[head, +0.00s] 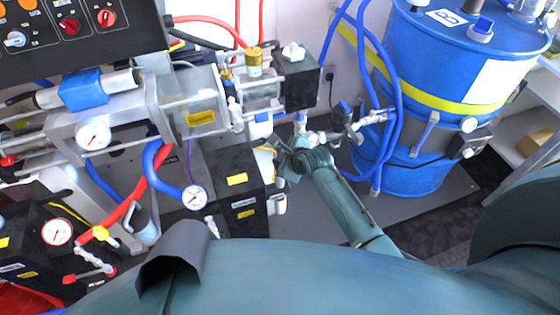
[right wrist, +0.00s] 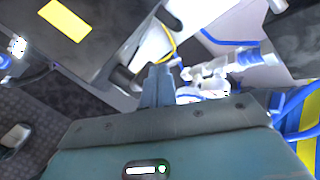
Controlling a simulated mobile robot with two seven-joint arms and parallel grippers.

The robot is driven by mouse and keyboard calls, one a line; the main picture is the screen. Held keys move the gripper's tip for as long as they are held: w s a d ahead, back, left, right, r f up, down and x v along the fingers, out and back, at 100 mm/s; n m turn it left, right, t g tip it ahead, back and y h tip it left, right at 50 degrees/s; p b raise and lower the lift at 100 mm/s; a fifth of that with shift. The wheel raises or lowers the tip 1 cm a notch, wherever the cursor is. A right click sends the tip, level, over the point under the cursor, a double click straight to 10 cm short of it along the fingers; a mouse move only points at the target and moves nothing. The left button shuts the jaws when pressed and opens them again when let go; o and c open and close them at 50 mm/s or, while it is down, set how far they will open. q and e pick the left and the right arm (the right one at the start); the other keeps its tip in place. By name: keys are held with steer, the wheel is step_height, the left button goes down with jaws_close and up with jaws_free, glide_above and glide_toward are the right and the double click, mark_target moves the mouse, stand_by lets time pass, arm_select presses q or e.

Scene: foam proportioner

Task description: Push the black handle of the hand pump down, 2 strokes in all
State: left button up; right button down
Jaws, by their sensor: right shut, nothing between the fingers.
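My right gripper (head: 280,150) reaches in from the lower right in the head view, to the front right of the pump machine (head: 190,110). In the right wrist view its fingers (right wrist: 158,72) are together, with nothing between them. A short black cylindrical piece (right wrist: 124,78), perhaps the pump's black handle, shows just left of the fingertips; I cannot tell whether they touch. The handle cannot be made out clearly in the head view, where the gripper covers part of that area. My left gripper is not in view.
A blue drum (head: 450,85) with a yellow band and blue hoses stands at the right. A black box (head: 237,180) with yellow labels is left of the gripper. Valves and fittings (head: 340,125) sit close on its right. A red hose (head: 152,170) and gauges are further left.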

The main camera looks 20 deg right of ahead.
steer(key=shift+s+f+b, duration=0.1)
steer(key=shift+f+b, duration=0.8)
steer(key=shift+f, duration=0.9)
stand_by(1.1)
steer(key=shift+r, duration=0.15)
steer(key=shift+r+p, duration=0.4)
steer(key=shift+p, duration=0.2)
step_height(320, 180, up, 3)
steer(key=p, duration=0.3)
steer(key=shift+p, duration=0.3)
steer(key=shift+r, duration=0.1)
